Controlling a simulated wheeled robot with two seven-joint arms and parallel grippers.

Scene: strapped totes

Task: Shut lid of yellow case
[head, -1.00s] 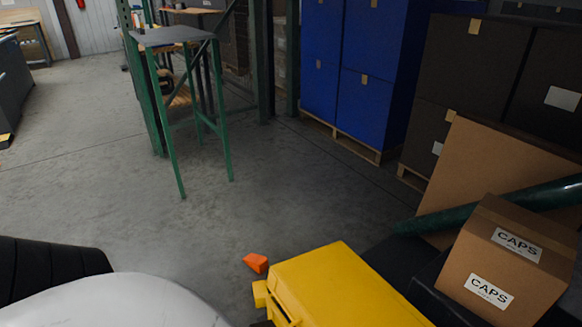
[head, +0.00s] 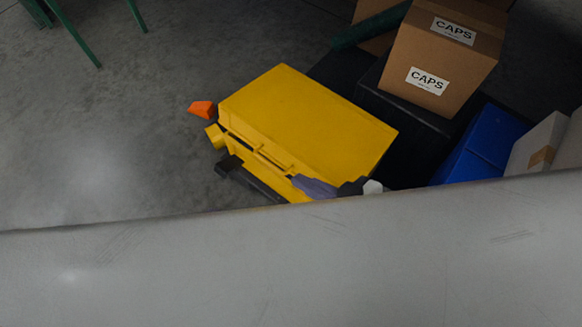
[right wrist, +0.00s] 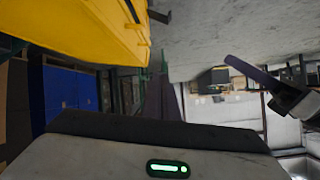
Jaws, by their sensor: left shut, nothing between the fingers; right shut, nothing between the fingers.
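The yellow case (head: 310,115) lies in the middle of the head view. Its flat lid covers the top, but I cannot tell whether it sits fully down. A yellow block sticks out at its left corner. A black bar (head: 250,182) runs along its near side. One purple-grey gripper finger (head: 312,187) shows at the near edge; contact is unclear. In the right wrist view, the case (right wrist: 85,28) is at upper left. My left gripper (right wrist: 245,72) is shut and empty at the right.
A large pale surface hides the bottom of the head view. An orange wedge (head: 202,110) lies left of the case. A cardboard CAPS box (head: 437,60) stands behind it on a black tote. A blue box (head: 480,145) is at the right.

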